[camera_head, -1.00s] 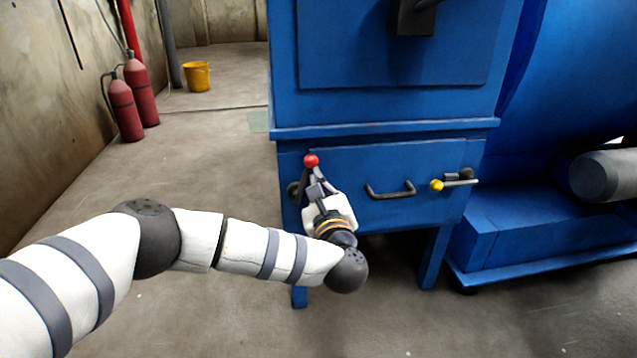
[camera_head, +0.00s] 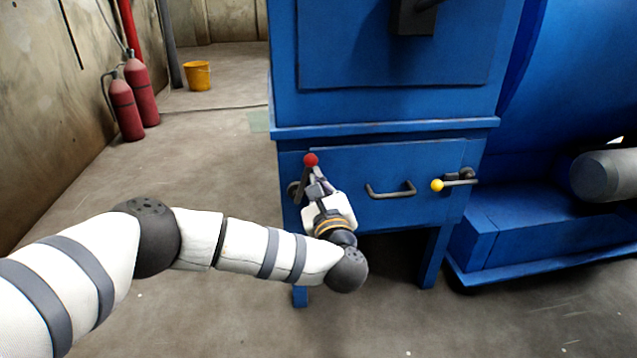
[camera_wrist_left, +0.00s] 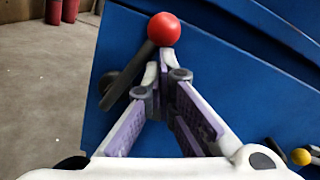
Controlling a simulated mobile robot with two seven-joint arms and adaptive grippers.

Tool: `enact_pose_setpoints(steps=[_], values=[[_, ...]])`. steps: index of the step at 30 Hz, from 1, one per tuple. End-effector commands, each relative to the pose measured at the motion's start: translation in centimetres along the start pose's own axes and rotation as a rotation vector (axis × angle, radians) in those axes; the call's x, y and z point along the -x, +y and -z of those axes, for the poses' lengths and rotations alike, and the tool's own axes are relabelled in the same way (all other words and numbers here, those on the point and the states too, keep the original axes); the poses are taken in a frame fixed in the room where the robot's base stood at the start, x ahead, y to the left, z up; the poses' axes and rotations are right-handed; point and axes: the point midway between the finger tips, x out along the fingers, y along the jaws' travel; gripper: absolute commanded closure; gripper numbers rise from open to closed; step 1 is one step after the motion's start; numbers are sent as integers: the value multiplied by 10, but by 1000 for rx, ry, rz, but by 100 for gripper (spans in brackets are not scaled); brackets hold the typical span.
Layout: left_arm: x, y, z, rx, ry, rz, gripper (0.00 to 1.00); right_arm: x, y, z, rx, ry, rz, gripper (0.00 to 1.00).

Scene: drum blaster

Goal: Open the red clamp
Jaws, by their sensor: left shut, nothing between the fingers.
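The red clamp (camera_head: 311,160) is a dark lever with a red ball knob, at the left edge of the blue cabinet's lower door. Its knob points up in the head view, and it also shows at the top of the left wrist view (camera_wrist_left: 164,29). My left gripper (camera_head: 314,176) is at the clamp, its fingertips just below the red knob. In the left wrist view its fingers (camera_wrist_left: 159,62) come together at the tips beside the lever, with nothing between them. I cannot tell whether the fingertips touch the lever or knob. My right gripper is not in view.
The blue cabinet (camera_head: 385,105) has a dark door handle (camera_head: 390,190) and a yellow-knobbed clamp (camera_head: 437,185) to the right. A large blue drum machine (camera_head: 585,80) stands at the right. Red extinguishers (camera_head: 126,108) and a yellow bucket (camera_head: 197,76) stand at the back left. Floor left of the cabinet is clear.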

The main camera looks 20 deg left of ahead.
Motion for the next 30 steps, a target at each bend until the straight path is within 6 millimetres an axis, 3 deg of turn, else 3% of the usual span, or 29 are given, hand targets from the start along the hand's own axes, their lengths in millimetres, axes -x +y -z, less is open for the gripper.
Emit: enact_pose_setpoints(steps=[5,12,18,30], values=[[16,-1,0,1,1,3,100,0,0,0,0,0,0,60],[74,-1,1,0,4,4,100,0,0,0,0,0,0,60],[109,0,2,-1,5,1,100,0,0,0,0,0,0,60],[120,0,0,0,0,0,100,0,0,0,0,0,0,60]])
